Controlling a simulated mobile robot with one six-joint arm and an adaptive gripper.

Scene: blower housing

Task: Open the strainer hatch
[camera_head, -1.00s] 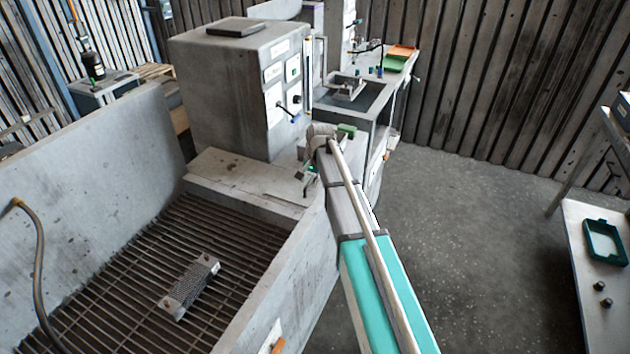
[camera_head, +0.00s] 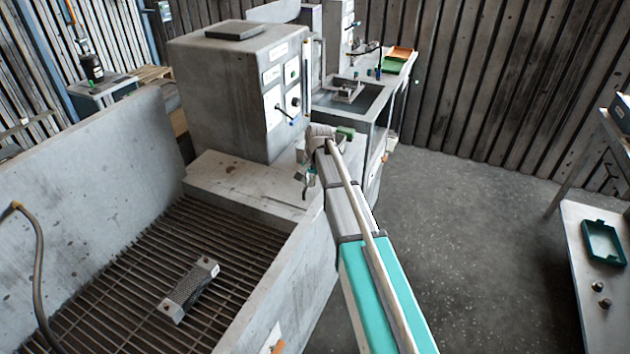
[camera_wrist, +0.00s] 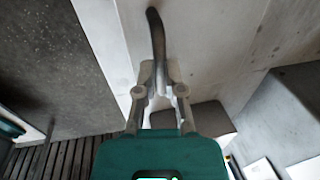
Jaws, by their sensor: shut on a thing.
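In the wrist view, my gripper (camera_wrist: 158,72) is shut on a dark curved handle (camera_wrist: 156,30). The handle stands out from a pale, worn metal surface (camera_wrist: 205,45), and its far end bends to the left. I cannot make out the full outline of the strainer hatch there. In the head view, my gripper (camera_head: 306,188) is low at the right end of the pale ledge (camera_head: 245,182) in front of the grey machine housing. My wrist and arm hide much of that spot, and the handle cannot be made out in this view.
The grey housing (camera_head: 225,95) with its control panel stands behind the ledge. A slatted grate (camera_head: 110,290) in a high-walled trough lies at left, with a perforated block (camera_head: 188,292) on it. A bench with a green tray (camera_head: 604,243) stands at right. The floor (camera_head: 470,240) between is clear.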

